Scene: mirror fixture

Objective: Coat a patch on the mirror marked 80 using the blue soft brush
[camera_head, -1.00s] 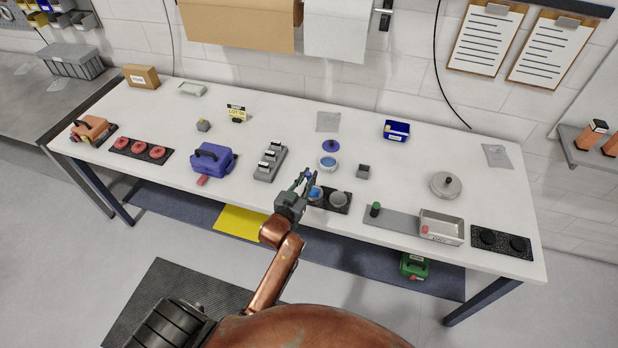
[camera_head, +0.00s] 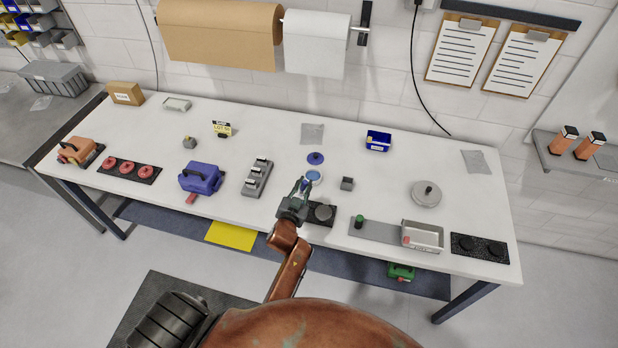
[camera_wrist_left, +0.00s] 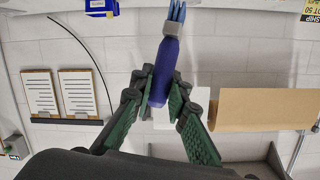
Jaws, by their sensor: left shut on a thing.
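My left gripper (camera_head: 302,187) is shut on the blue soft brush (camera_wrist_left: 163,75). In the left wrist view the brush has a thick blue handle, a grey collar and blue bristles pointing away from the fingers. In the head view the gripper is over the front middle of the table. I cannot read an 80 on any mirror. My right gripper is not in view.
A grey block with several slots (camera_head: 257,179) and a blue case (camera_head: 201,177) are to the left. The table behind the dish is mostly clear.

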